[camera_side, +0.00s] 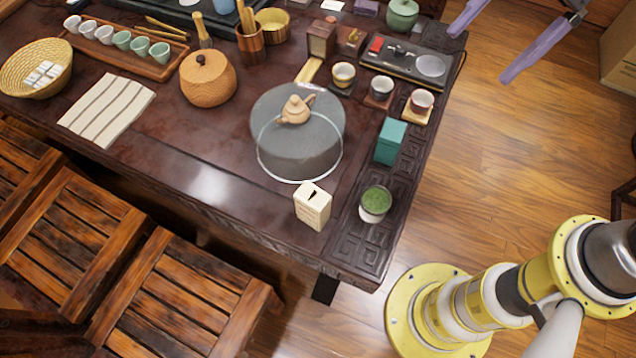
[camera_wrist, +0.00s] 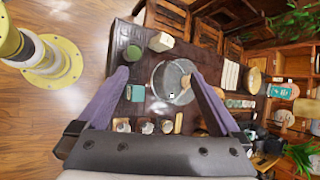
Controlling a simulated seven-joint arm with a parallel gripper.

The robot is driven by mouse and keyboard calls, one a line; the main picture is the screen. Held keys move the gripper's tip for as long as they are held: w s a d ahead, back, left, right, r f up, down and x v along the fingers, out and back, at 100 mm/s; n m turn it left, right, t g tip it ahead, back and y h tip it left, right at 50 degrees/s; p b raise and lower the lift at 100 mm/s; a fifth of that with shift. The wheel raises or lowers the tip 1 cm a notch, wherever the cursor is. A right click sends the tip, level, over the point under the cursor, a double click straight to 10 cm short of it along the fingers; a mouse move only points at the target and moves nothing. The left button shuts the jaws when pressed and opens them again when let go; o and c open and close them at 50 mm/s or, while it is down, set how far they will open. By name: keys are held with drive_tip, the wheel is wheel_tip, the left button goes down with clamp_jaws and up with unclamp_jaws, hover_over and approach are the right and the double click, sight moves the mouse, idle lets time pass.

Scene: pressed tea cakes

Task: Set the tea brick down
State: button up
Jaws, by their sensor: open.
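Two block-shaped things could be the tea brick, and I cannot tell for sure which: a teal block (camera_side: 391,141) on the table's carved right border, and a cream box (camera_side: 313,206) with a dark notch near the front edge. In the wrist view the teal block (camera_wrist: 138,93) is beside the left finger, and the cream box (camera_wrist: 161,42) is farther off. My gripper (camera_side: 483,55) is at the upper right of the side view, over the wooden floor in the picture. In the wrist view its purple fingers (camera_wrist: 160,73) are wide apart with nothing held between them.
A clear glass vessel (camera_side: 265,169) with a small clay teapot (camera_side: 296,110) stands mid-table. A green-filled cup (camera_side: 375,202) is near the right corner. Small cups (camera_side: 381,87) and a dark tray (camera_side: 403,65) line the right back. The front-left tabletop is mostly bare beside a striped cloth (camera_side: 107,108).

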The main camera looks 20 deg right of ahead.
drive_tip(key=w+a+f+m+g+y, duration=0.2)
drive_tip(key=w+a+f+g, duration=0.1)
drive_tip(key=w+a+f, duration=0.35)
drive_tip(key=m+g+y, duration=0.1)
drive_tip(key=m+g, duration=0.1)
drive_tip(key=g, duration=0.1)
approach(312, 195)
drive_tip(key=x, duration=0.4)
drive_tip(key=shift+s+f, duration=0.35)
drive_tip(key=shift+f, duration=0.1)
drive_tip(key=shift+w+f+x, duration=0.1)
drive_tip(key=shift+x, duration=1.4)
drive_tip(key=shift+w+f+x, duration=0.1)
drive_tip(key=shift+w+x, duration=0.05)
drive_tip(key=shift+x, duration=1.3)
clamp_jaws()
drive_tip(key=shift+r, duration=0.15)
